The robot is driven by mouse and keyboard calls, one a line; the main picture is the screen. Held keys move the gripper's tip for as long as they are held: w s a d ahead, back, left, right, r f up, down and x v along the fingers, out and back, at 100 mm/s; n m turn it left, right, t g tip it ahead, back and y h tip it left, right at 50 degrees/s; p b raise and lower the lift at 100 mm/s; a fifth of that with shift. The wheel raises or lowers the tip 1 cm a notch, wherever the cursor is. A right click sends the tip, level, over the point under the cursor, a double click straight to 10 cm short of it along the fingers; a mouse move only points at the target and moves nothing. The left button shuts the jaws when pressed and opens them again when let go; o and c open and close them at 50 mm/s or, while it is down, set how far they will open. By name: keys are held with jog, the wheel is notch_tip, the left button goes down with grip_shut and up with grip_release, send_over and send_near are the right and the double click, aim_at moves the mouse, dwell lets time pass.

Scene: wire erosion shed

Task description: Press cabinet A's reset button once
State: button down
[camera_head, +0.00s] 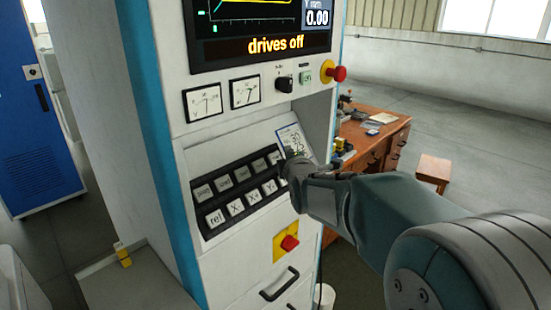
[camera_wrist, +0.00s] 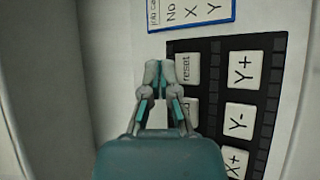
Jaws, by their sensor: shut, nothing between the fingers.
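The reset button (camera_wrist: 187,68) is a pale square key labelled "reset" in the wrist view. It sits at the end of one row of the black keypad (camera_wrist: 214,95), beside the Y+ key (camera_wrist: 243,69). My gripper (camera_wrist: 160,70) is shut and empty. Its fingertips appear at the reset key's left edge in that view; I cannot tell whether they touch the panel. In the head view, my gripper (camera_head: 288,158) is at the keypad's right end and hides part of it. The white cabinet (camera_head: 165,125) has a screen (camera_head: 262,45) reading "drives off". No letter A is legible on it.
A blue-edged card (camera_head: 293,140) is beside the keypad. A red emergency knob (camera_head: 337,73) projects above right, and a red switch on a yellow plate (camera_head: 288,243) is below. A wooden desk (camera_head: 372,140) and stool (camera_head: 433,170) stand behind at right.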

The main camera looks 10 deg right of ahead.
jog(key=shift+s+d+r, duration=0.6)
jog(key=shift+s+r, duration=0.1)
jog(key=shift+s, duration=0.1)
jog(key=s+f+m+g, duration=0.3)
jog(key=s+m, duration=0.3)
jog(key=s, duration=0.5)
jog(key=s+f+m+g, duration=0.4)
jog(key=s+m, duration=0.2)
jog(key=s, duration=0.6)
jog(key=s+f+m+g, duration=0.3)
jog(key=s+m, duration=0.3)
jog(key=s, duration=0.5)
jog(key=shift+s+a+f+m+g, duration=0.35)
jog(key=shift+a+m+g, duration=0.05)
jog(key=shift+g, duration=0.4)
